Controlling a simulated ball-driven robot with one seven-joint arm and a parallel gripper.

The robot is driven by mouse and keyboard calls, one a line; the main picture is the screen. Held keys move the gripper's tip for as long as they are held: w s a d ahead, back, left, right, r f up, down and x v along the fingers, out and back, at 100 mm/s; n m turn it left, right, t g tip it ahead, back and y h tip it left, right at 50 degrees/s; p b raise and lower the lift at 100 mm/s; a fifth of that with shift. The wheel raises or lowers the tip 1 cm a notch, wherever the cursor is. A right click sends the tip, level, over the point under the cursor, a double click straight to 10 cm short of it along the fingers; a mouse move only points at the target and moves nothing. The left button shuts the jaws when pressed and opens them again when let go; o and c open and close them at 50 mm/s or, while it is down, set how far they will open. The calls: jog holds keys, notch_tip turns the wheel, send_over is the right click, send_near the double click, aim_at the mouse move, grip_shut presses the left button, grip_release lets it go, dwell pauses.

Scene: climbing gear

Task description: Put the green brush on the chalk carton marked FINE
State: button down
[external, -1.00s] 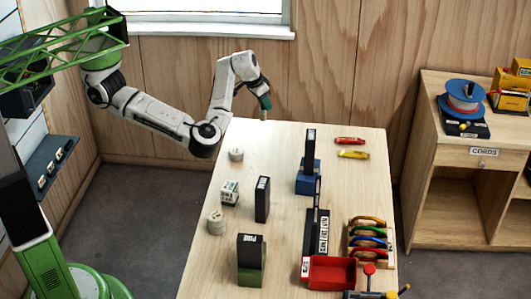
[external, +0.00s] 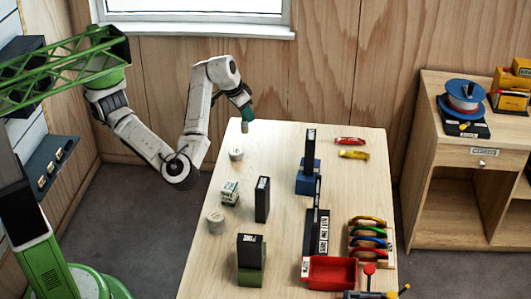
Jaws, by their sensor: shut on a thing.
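My gripper (external: 241,97) is over the far left corner of the table, shut on the green brush (external: 247,113). The brush hangs down with its tan tip lowest, and appears to be above the table top. A black carton (external: 251,254) stands upright in a green base near the front of the table. The small white lettering on its top looks like FINE. The gripper and brush are well behind this carton, apart from it. The gripper's fingers are too small to make out clearly.
Another black carton (external: 262,200) and a small white box (external: 229,192) stand midway, with pale round pieces (external: 215,222) at the left edge. To the right are a carton in a blue base (external: 309,180), a dark rack (external: 316,235), a red tray (external: 332,271) and coloured rings (external: 367,240).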

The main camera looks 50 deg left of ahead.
jog(key=s+d+n+b, duration=0.1)
jog(key=s+b, duration=0.6)
jog(key=s, duration=1.7)
jog(key=shift+y, duration=0.3)
jog(key=w+d+f+p, duration=0.2)
jog(key=w+f+p, duration=0.2)
jog(key=w+d+f+p, duration=0.2)
jog(key=w+f+p, duration=0.1)
jog(key=p, duration=0.1)
jog(key=w+d+f+p, duration=0.2)
jog(key=w+f+p, duration=0.2)
jog(key=shift+w+d+f+p, duration=0.25)
jog(key=shift+w+f+p, duration=0.05)
jog(key=shift+w+p, duration=0.05)
jog(key=shift+f, duration=0.35)
